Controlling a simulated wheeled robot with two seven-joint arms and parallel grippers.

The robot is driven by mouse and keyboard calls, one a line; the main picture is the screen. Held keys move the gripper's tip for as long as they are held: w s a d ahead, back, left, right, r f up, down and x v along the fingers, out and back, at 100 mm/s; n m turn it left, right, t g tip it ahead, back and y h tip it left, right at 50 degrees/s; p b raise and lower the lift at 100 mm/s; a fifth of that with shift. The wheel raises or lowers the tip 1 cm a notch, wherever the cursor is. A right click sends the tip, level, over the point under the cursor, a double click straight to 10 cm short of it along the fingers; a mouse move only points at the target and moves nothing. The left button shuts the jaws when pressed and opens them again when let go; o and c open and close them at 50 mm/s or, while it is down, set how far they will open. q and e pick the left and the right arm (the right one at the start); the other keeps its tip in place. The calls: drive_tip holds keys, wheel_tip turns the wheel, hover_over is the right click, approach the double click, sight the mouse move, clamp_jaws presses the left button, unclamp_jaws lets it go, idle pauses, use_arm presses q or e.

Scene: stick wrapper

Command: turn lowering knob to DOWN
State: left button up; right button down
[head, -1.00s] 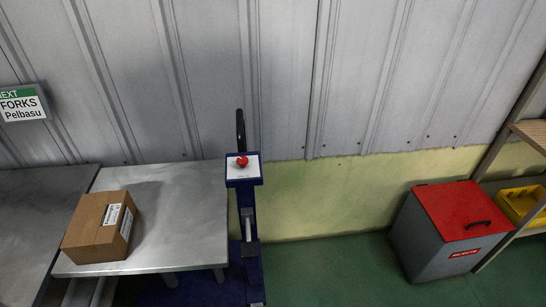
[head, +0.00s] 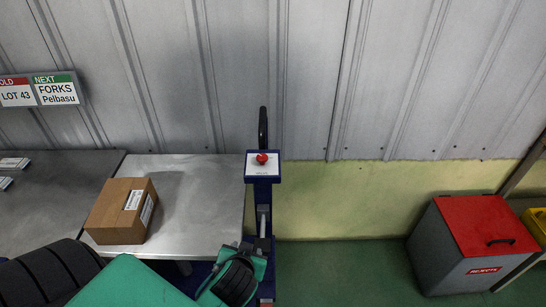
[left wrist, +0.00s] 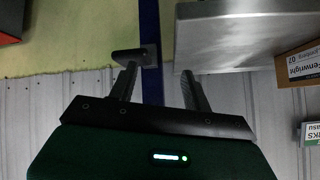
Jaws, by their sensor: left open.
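A dark bar-shaped knob (left wrist: 128,53) sits on a grey plate on the blue post (left wrist: 151,25); it appears to be the lowering knob, and its marking cannot be read. In the head view the blue post (head: 264,180) carries a white top panel with a red button (head: 262,158). My left gripper (left wrist: 158,72) is open and empty, its dark fingers pointing at the post, one fingertip close to the knob. Whether they touch cannot be told. In the head view my green and black left wrist is low in front of the post and hides its lower part. My right gripper is not in view.
A metal table (head: 190,185) with a cardboard box (head: 120,212) adjoins the post on the left. A black loop handle (head: 263,125) rises behind the panel. A red-lidded grey bin (head: 470,245) stands right, with clear green floor (head: 345,265) between.

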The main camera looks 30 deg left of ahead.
use_arm(q)
drive_tip(key=w+a+r+n+t+y, duration=0.1)
drive_tip(key=w+r+n+t+y, duration=0.2)
drive_tip(key=w+r, duration=0.35)
drive_tip(key=t+y, duration=0.2)
drive_tip(key=t, duration=0.2)
approach(262, 158)
drive_tip(key=p+x, duration=0.5)
drive_tip(key=x, duration=0.5)
drive_tip(key=shift+w+a+f, duration=0.1)
drive_tip(key=shift+w+a, duration=0.05)
drive_tip(key=shift+w, duration=0.15)
drive_tip(key=c, duration=0.9)
